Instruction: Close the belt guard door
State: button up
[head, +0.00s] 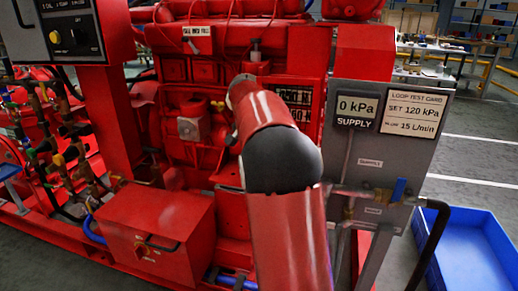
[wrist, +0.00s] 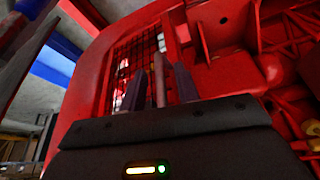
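In the wrist view, a large red panel (wrist: 90,75) with a dark mesh opening (wrist: 140,55) fills the middle. It looks like part of the belt guard, but I cannot tell which part is the door or how far it stands open. My gripper (wrist: 165,75) points up toward the mesh, its dark fingers close together in front of it. I see nothing held, and contact is unclear. In the head view my own red arm with its dark joint crosses the middle, and the gripper is hidden. No belt guard door is clearly visible there.
The red engine (head: 190,70) stands behind my arm. A grey panel (head: 370,150) with a 0 kPa supply display stands to the right. A red box (head: 155,235) sits at the lower left. A blue tray (head: 470,255) lies on the floor at the right.

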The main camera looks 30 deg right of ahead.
jog(key=v, duration=0.7)
jog(key=shift+a+r, duration=0.15)
jog(key=shift+r, duration=0.2)
jog(key=shift+s, duration=0.1)
jog(key=shift+c, duration=0.3)
